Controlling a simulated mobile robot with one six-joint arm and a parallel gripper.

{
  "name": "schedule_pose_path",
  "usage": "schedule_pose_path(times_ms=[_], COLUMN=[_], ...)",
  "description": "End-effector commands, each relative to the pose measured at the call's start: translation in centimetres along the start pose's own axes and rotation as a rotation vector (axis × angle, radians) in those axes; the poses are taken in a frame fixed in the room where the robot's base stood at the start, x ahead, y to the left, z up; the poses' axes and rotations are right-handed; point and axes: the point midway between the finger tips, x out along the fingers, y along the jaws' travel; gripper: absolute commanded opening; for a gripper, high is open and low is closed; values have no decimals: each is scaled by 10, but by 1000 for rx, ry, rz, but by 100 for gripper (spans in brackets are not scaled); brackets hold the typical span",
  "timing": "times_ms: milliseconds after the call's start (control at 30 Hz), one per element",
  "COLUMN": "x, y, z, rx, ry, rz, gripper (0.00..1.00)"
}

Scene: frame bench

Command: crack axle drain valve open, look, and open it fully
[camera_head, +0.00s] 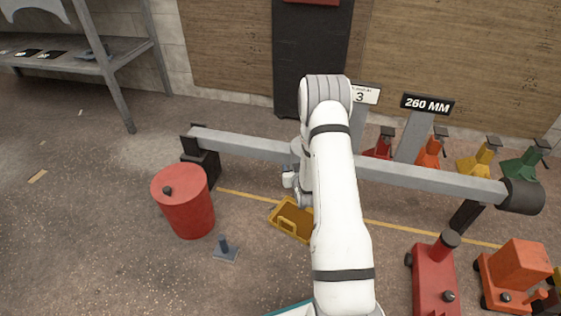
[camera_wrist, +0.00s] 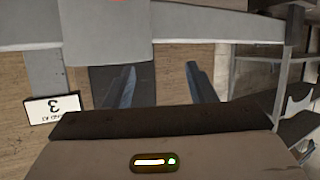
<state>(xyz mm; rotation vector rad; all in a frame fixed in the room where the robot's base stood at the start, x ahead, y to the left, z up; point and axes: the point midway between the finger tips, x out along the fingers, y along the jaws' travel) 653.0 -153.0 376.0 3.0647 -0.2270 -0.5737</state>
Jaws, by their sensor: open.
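The axle is a long grey beam (camera_head: 430,180) held across the bench on dark end supports. My arm covers its middle in the head view. In the wrist view a grey beam (camera_wrist: 205,22) with a wider grey block (camera_wrist: 108,35) crosses the top. A small red patch (camera_wrist: 118,1) shows at the top edge; I cannot tell whether it belongs to the drain valve. No valve can be made out clearly. My gripper (camera_wrist: 160,66) is open, with nothing seen between its two fingers. A yellow tray (camera_head: 276,221) lies on the floor below the beam.
A red drum (camera_head: 185,205) and a small grey stand (camera_head: 226,252) are at left. Red (camera_head: 433,280) and orange (camera_head: 518,265) wheeled jacks are at lower right. Several coloured stands are behind the beam, near the "260 MM" sign (camera_head: 427,104). The left floor is mostly clear.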

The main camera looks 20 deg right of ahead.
Motion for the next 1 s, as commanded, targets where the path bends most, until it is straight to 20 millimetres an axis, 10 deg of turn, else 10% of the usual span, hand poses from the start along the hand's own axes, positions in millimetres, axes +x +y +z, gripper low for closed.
schedule_pose_path(times_ms=[1000], x=[-104], y=[-49], z=[-101], rx=[-39], ry=[-438], rz=[-42], gripper=[50])
